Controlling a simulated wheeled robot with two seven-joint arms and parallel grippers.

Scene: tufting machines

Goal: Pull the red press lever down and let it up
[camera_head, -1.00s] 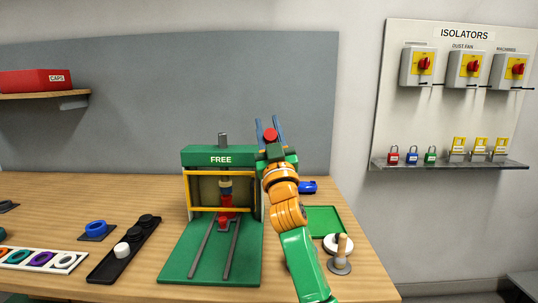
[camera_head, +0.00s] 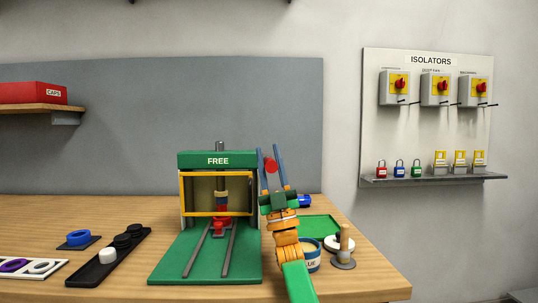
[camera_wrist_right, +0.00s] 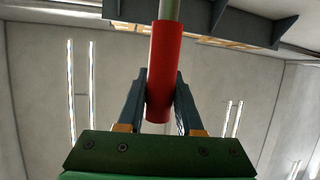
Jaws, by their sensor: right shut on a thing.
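The green press (camera_head: 165,262) stands on the bench with a "FREE" label on its top beam and a yellow-framed front. A red part (camera_head: 222,222) sits low inside it, between two dark rails. The red lever grip (camera_head: 270,164) is at the press's right side, about level with the top beam. My right gripper (camera_head: 270,155) is shut on this grip, with a blue finger on either side. In the right wrist view the grip (camera_wrist_right: 160,65) is a red cylinder on a grey rod, between the fingers (camera_wrist_right: 160,100). My left gripper is not in view.
Right of the press are a green tray (camera_head: 318,226), a partly hidden glue pot (camera_head: 313,260) and a wooden-handled tool (camera_head: 344,245). A black tray with pucks (camera_head: 104,268) lies to the left. The isolator board (camera_head: 432,110) hangs on the right wall.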

